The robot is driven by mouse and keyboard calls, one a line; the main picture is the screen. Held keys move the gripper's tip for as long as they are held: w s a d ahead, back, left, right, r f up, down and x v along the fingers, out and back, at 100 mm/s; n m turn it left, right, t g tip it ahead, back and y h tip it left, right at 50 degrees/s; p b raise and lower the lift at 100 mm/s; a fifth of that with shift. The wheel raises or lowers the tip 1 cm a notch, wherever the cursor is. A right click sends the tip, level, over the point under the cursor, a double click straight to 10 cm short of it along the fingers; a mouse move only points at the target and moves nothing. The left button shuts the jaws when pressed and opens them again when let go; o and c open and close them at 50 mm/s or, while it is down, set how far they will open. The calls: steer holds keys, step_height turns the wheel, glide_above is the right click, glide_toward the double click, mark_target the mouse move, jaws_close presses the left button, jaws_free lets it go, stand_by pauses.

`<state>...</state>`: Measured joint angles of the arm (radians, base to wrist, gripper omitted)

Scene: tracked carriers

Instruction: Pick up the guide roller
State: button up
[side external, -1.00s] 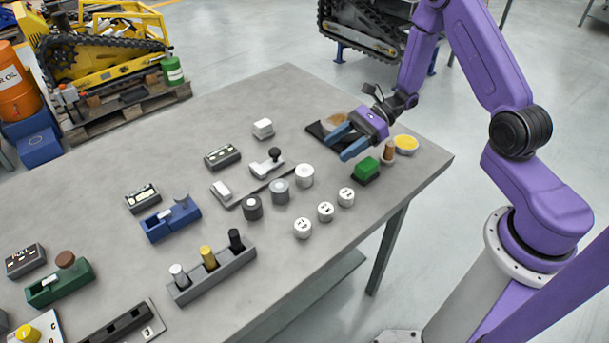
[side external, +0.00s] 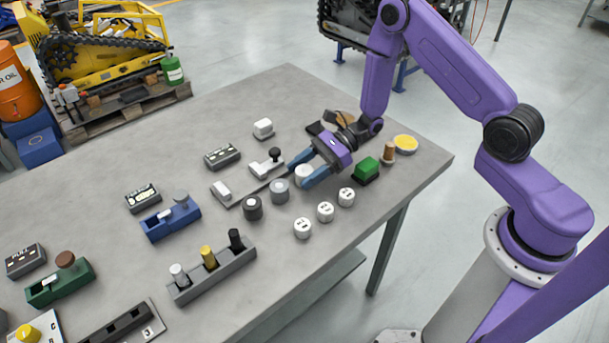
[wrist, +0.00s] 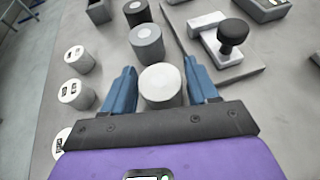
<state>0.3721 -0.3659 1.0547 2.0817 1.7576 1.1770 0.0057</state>
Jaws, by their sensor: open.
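Three short cylinders that look like rollers stand upright in a row on the table: a white one (side external: 303,173), a grey one (side external: 280,190) and a dark one (side external: 252,208). No label tells me which is the guide roller. My gripper (side external: 298,176) is open with its blue fingers on either side of the white roller. In the wrist view the white roller (wrist: 160,84) is between the two fingers (wrist: 161,86), with a gap on both sides. The grey roller (wrist: 146,44) and dark roller (wrist: 137,12) stand just beyond. In the side view the fingers partly hide the white roller.
Several white numbered cylinders (side external: 325,212) stand close by on the near side. A plate with a black-knobbed slider (side external: 274,158) lies on the other side. A green block (side external: 366,170), a brown peg (side external: 389,152) and a yellow dish (side external: 406,143) are right of my gripper.

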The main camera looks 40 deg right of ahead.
mark_target(305, 170)
steer(key=c, duration=0.9)
steer(key=shift+r, duration=0.15)
step_height(305, 170, up, 9)
steer(key=shift+f, duration=0.1)
steer(key=shift+d+r, duration=0.15)
steer(key=shift+r, duration=0.25)
steer(key=shift+s+d+r+m+t+h, duration=0.1)
steer(key=shift+s+d+m+t+h, duration=0.45)
steer(key=shift+d, duration=1.55)
steer(key=shift+s+d+r+m+t+h, duration=0.1)
steer(key=shift+s+d+m+t, duration=0.45)
steer(key=shift+d+m+t, duration=1.05)
steer(key=shift+s+d+r+m+t+h, duration=0.1)
steer(key=shift+s+d+m+t+h, duration=0.3)
steer(key=shift+d, duration=2.15)
